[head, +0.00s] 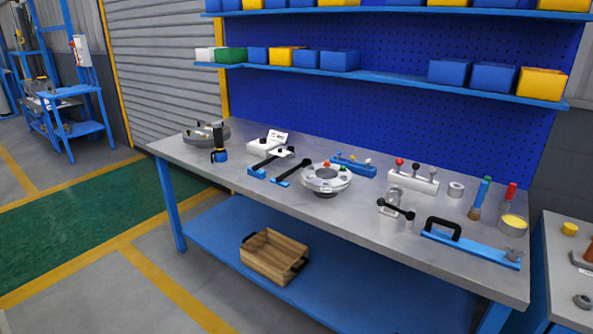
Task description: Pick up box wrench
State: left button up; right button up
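Two dark, bar-like tools lie side by side on the grey workbench (225,163), left of the round flanged shell. One long black tool (292,171) has a round end at the upper right and rests on a small blue holder at its lower left. The other black tool (266,161) lies just left of it, also with a blue holder. Either may be the box wrench; at this size I cannot tell which. The pale flanged shell (326,180) stands beside them with small coloured parts on top. Neither of my grippers is in view.
A black-and-blue power tool (219,144) stands at the left. A white block with levers (413,182), a blue bar with a black handle (470,248) and a yellow-filled cup (513,223) are at the right. A wooden crate (273,257) sits on the lower shelf.

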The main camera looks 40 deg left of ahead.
aim_at(305, 162)
jog(key=u, duration=1.7)
jog(key=i+l+u, duration=0.1)
jog(key=i, duration=0.45)
jog(key=i+l+u, duration=0.1)
jog(key=i+l, duration=0.15)
jog(key=i, duration=0.25)
jog(key=i+l+u, duration=0.1)
jog(key=i+l, duration=0.15)
jog(key=i, duration=0.25)
jog(key=i+j+z, duration=0.25)
